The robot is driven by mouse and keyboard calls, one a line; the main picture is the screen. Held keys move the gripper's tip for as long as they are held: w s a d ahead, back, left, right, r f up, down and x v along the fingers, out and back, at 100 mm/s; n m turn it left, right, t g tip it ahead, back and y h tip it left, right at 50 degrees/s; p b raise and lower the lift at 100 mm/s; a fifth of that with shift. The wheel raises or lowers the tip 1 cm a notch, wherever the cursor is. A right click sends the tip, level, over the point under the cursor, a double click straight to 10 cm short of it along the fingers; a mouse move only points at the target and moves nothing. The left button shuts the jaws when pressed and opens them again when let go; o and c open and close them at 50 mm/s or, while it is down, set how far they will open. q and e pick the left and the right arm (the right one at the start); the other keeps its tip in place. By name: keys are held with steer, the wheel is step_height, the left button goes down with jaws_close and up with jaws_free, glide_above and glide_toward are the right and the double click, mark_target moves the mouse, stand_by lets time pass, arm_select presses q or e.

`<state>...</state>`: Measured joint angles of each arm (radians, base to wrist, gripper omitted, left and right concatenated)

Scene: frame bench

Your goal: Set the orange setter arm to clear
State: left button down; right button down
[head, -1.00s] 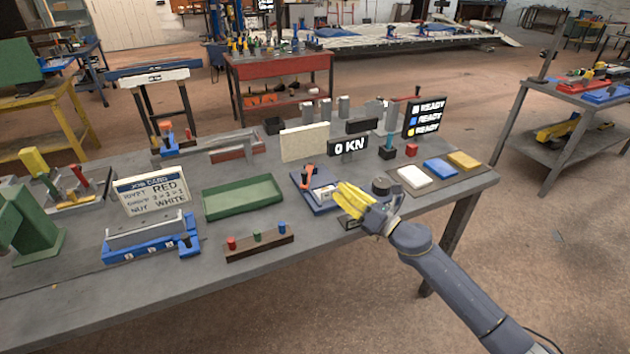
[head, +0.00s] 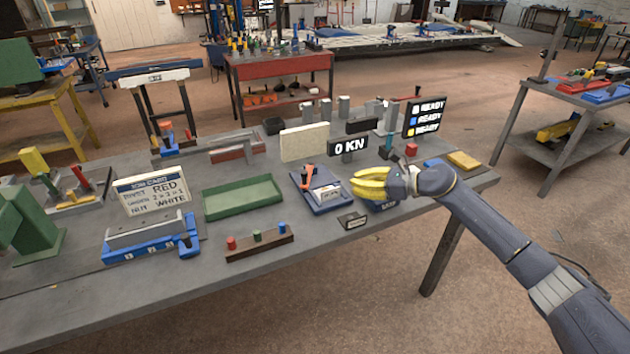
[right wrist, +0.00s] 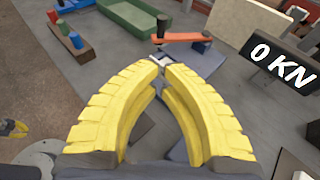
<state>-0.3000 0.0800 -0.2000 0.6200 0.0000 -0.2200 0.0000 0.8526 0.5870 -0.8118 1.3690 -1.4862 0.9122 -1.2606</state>
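The orange setter arm (head: 307,176) is a short bar on a blue base (head: 325,208) with a pale label plate (head: 329,194); the label is too small to read. In the right wrist view the orange arm (right wrist: 186,38) lies crosswise beyond my fingertips, with a dark upright knob at its left end. My right gripper (head: 355,184), with yellow curved fingers, is right of the base and apart from the arm. Its fingertips (right wrist: 159,69) come together with nothing held. A small yellow piece at the wrist view's left edge may be my left gripper (right wrist: 15,129); its state is unclear.
A green tray (head: 243,199) and a peg rack (head: 258,244) stand left of the base. A "0 KN" display (head: 348,147) and a cream panel (head: 304,142) stand behind it. A small dark sign (head: 352,221) is in front. Colored pads (head: 463,160) lie right.

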steer(key=shift+a, duration=0.1)
glide_toward(307, 180)
steer(key=x, duration=0.5)
steer(key=shift+f, duration=0.25)
steer(key=shift+w+a, duration=0.4)
steer(key=shift+a, duration=0.5)
steer(key=shift+a, duration=0.15)
